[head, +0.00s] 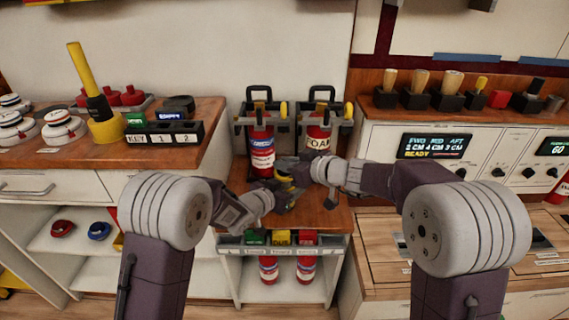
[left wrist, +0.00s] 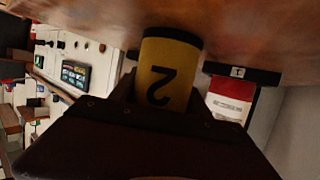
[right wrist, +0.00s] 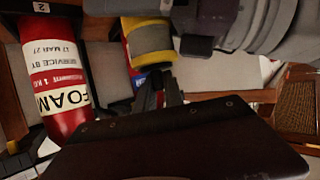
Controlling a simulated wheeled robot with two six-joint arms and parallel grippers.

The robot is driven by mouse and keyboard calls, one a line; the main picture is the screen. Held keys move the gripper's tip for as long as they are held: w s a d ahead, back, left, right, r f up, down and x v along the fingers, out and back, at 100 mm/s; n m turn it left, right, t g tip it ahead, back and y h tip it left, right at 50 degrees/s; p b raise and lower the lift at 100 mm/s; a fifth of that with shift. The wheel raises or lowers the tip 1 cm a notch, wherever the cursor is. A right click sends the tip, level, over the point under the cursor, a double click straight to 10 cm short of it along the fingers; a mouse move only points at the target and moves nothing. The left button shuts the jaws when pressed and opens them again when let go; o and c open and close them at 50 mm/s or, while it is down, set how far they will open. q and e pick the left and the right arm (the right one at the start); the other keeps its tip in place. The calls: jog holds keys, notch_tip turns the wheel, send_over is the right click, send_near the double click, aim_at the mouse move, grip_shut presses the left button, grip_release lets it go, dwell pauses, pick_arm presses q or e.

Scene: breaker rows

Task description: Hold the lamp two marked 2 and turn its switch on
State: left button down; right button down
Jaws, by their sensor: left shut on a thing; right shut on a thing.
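Lamp two (left wrist: 168,75) is a yellow cylinder with a black 2, upside down in the left wrist view, between the fingers of my left gripper (left wrist: 160,92). In the head view only a small yellow part of the lamp (head: 284,179) shows between my two grippers. My left gripper is shut on it from the left. My right gripper (head: 298,168) meets it from the right. In the right wrist view a yellow end with a grey band (right wrist: 150,42) lies at the tips of my right gripper (right wrist: 158,95), which is shut on it. The switch cannot be made out.
A display panel (head: 434,146) is at right.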

jog(key=shift+r+m+t+h, duration=0.15)
jog(key=shift+m+t+h, duration=0.65)
jog(key=shift+m+h, duration=0.25)
jog(key=shift+d+m+h, duration=0.1)
jog(key=shift+m+h, duration=0.25)
jog(key=c, duration=1.4)
grip_release()
jog(key=shift+c, duration=0.2)
jog(key=shift+s, duration=0.15)
